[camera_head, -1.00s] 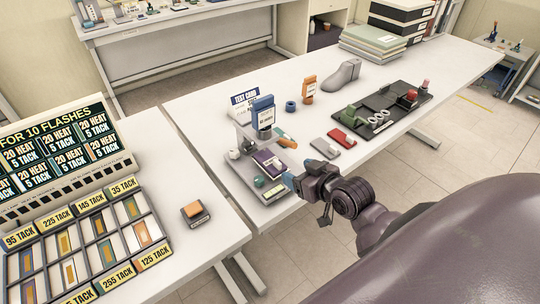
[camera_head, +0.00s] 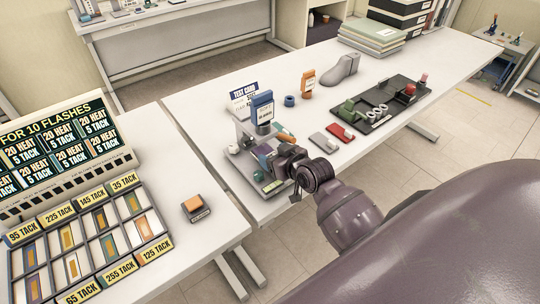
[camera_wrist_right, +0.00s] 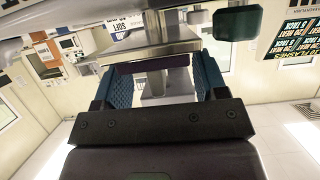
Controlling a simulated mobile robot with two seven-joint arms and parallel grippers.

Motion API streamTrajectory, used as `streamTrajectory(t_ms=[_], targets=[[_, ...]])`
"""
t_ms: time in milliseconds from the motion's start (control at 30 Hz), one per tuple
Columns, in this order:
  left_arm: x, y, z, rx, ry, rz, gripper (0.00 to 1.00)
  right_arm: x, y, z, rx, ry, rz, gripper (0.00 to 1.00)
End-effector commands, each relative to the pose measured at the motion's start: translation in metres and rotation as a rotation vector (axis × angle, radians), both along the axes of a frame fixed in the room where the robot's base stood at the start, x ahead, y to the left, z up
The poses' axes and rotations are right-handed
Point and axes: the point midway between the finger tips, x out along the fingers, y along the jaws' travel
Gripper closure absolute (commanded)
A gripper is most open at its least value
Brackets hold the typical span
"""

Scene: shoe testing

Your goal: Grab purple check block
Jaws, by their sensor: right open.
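The purple check block sits on the base of the grey test stand (camera_head: 238,150), below the blue upright block (camera_head: 262,110). In the head view my right gripper (camera_head: 265,157) is at the block and mostly covers it. In the right wrist view a purple strip of the purple check block (camera_wrist_right: 150,63) shows between the two blue-padded fingers of my right gripper (camera_wrist_right: 162,78). The fingers are open, one on each side of it; I cannot tell whether they touch it. My left gripper is not in view.
A grey block (camera_head: 324,144) and a red block (camera_head: 341,132) lie to the right, near a black tray (camera_head: 398,105). An orange-topped block (camera_head: 195,207) is on the left table, past a gap.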

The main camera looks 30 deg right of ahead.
Motion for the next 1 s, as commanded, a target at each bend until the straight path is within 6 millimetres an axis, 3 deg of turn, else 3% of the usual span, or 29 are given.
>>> streamTrajectory(t_ms=[167,400,467,667,867,1000], targets=[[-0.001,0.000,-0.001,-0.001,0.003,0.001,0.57,0.000,0.000,0.000,0.000,-0.001,0.000,0.34],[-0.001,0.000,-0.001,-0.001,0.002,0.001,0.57,0.000,0.000,0.000,0.000,-0.001,0.000,0.69],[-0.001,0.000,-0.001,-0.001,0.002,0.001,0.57,0.000,0.000,0.000,0.000,-0.001,0.000,0.75],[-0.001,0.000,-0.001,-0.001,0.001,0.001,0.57,0.000,0.000,0.001,0.000,-0.001,0.000,0.75],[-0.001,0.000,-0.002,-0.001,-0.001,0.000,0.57,0.000,0.000,0.018,-0.003,-0.005,0.000,0.75],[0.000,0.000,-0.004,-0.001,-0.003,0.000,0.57,-0.024,-0.003,0.014,-0.003,0.000,-0.001,0.75]])
